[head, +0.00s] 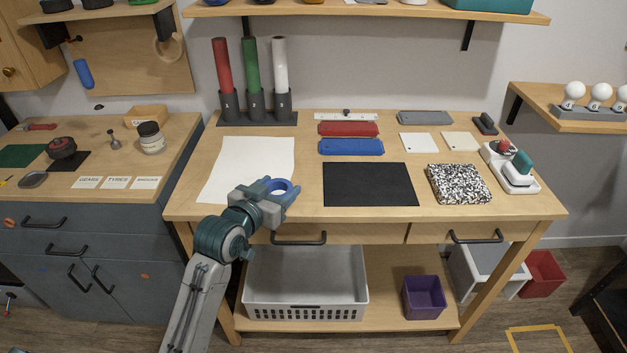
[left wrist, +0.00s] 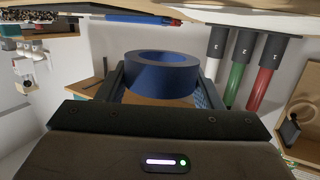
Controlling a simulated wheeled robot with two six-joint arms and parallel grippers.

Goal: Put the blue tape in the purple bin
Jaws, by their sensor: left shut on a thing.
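The blue tape (head: 283,185) is a ring held in my left gripper (head: 279,193), over the front left part of the table (head: 309,205). In the left wrist view the blue tape (left wrist: 162,74) sits between the two fingers of the left gripper (left wrist: 160,85), which is shut on it. The purple bin (head: 424,298) stands on the lower shelf under the table, right of the middle. Its inside looks empty. My right gripper is not in view.
A grey basket (head: 305,312) stands on the lower shelf left of the purple bin. A white sheet (head: 246,168), a black mat (head: 370,184) and a speckled notebook (head: 458,184) lie on the table. Drawer handles (head: 299,239) stick out in front. A red bin (head: 542,275) stands on the floor.

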